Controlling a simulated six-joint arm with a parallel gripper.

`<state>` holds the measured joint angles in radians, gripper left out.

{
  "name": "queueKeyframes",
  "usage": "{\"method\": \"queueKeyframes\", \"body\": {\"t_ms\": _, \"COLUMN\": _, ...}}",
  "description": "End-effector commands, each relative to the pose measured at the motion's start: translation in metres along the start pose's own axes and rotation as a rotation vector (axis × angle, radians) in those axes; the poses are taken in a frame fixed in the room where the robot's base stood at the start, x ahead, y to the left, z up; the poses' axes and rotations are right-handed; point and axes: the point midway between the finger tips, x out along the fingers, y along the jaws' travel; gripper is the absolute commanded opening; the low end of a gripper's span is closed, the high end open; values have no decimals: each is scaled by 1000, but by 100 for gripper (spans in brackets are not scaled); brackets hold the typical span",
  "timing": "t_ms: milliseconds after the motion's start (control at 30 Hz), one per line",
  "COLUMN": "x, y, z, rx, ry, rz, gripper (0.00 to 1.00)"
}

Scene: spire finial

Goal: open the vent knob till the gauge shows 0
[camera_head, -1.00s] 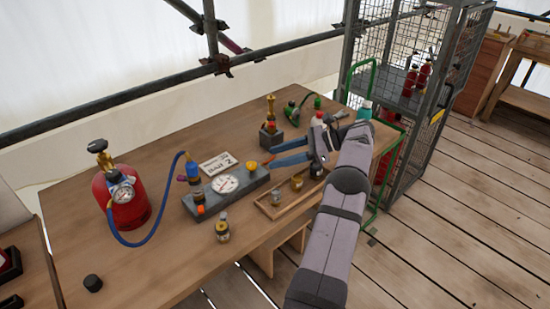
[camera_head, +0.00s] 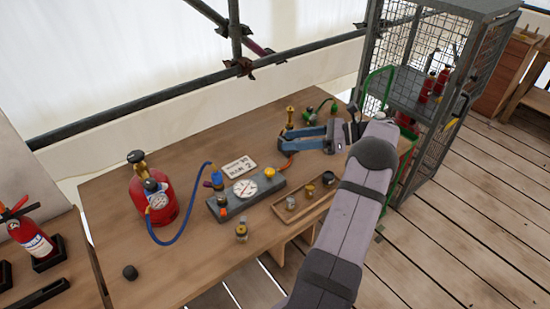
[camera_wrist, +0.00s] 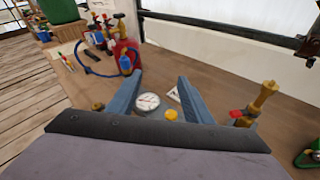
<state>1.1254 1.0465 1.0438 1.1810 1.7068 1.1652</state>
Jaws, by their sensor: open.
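A grey block (camera_head: 236,204) on the bench carries a round white gauge (camera_head: 246,188); its needle is too small to read surely. A yellow knob (camera_head: 269,172) stands on the block's right end and an orange-red part (camera_head: 222,211) at its left end. Which one is the vent knob I cannot tell. My gripper (camera_head: 284,141) is open and empty, above the bench behind and right of the yellow knob, apart from it. In the wrist view the gauge (camera_wrist: 147,101) and yellow knob (camera_wrist: 171,114) show between the blue fingers.
A red cylinder (camera_head: 167,208) stands left, its blue hose (camera_head: 176,236) running to the block. A wooden tray (camera_head: 285,213) with small fittings lies right of the block. A brass fitting (camera_head: 290,116) stands behind. A label card (camera_head: 239,167) lies behind the gauge. The left front bench is mostly clear.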

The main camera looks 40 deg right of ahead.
Motion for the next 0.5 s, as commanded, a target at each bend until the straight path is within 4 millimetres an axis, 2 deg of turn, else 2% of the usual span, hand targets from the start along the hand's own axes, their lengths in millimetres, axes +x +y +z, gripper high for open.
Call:
{"method": "queueKeyframes", "body": {"t_ms": 67, "x": 4, "y": 8, "z": 6, "rx": 71, "ry": -51, "rz": -33, "gripper": 46}}
{"method": "queueKeyframes", "body": {"t_ms": 167, "x": 15, "y": 11, "z": -8, "rx": 136, "ry": -99, "rz": -97, "gripper": 46}}
{"method": "queueKeyframes", "body": {"t_ms": 400, "x": 42, "y": 15, "z": -77, "rx": 224, "ry": -109, "rz": -291, "gripper": 46}}
{"method": "queueKeyframes", "body": {"t_ms": 500, "x": 46, "y": 12, "z": -106, "rx": 201, "ry": -55, "rz": -382, "gripper": 46}}
